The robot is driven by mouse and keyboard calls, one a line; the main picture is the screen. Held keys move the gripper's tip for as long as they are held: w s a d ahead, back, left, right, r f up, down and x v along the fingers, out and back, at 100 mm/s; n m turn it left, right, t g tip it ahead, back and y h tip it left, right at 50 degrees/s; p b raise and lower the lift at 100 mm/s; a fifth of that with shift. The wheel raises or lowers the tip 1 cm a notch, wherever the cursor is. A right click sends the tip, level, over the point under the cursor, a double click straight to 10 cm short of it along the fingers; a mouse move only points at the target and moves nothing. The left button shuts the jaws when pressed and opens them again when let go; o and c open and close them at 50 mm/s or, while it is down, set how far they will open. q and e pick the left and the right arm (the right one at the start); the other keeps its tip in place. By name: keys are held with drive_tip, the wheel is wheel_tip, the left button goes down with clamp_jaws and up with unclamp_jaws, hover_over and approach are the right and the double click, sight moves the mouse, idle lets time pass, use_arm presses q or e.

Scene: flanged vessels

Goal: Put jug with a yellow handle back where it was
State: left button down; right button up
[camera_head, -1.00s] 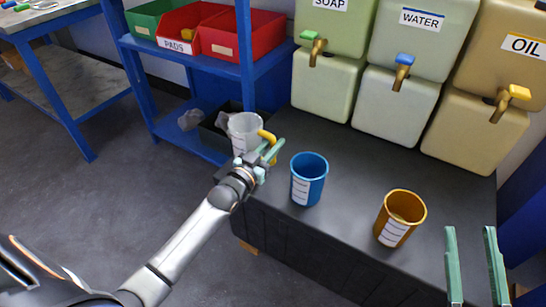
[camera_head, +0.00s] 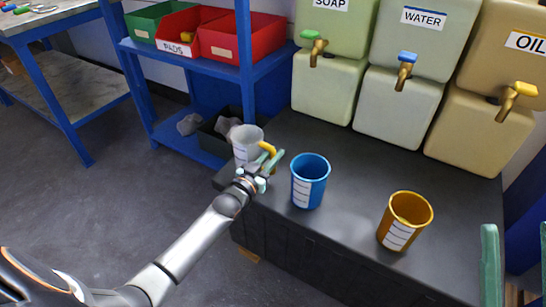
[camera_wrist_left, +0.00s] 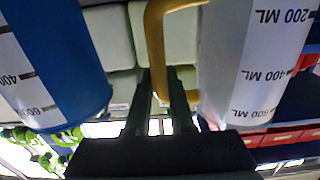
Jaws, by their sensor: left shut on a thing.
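The whitish jug (camera_head: 245,143) with a yellow handle (camera_head: 268,149) is at the left end of the dark counter (camera_head: 345,150) and looks roughly upright. I cannot tell whether its base touches the counter. My left gripper (camera_head: 268,163) is shut on the yellow handle. In the left wrist view, the fingers (camera_wrist_left: 160,100) close around the handle (camera_wrist_left: 156,45), with the jug's marked wall (camera_wrist_left: 250,60) to the right. My right gripper (camera_head: 517,262) is open and empty at the lower right.
A blue cup (camera_head: 309,183) stands close to the right of my left gripper. An orange cup (camera_head: 404,222) stands further right. Soap, water and oil tanks (camera_head: 405,45) line the back. A blue shelf (camera_head: 180,60) with bins (camera_head: 240,38) is at the left.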

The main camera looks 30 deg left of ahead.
use_arm(q)
drive_tip(key=c, duration=0.8)
unclamp_jaws()
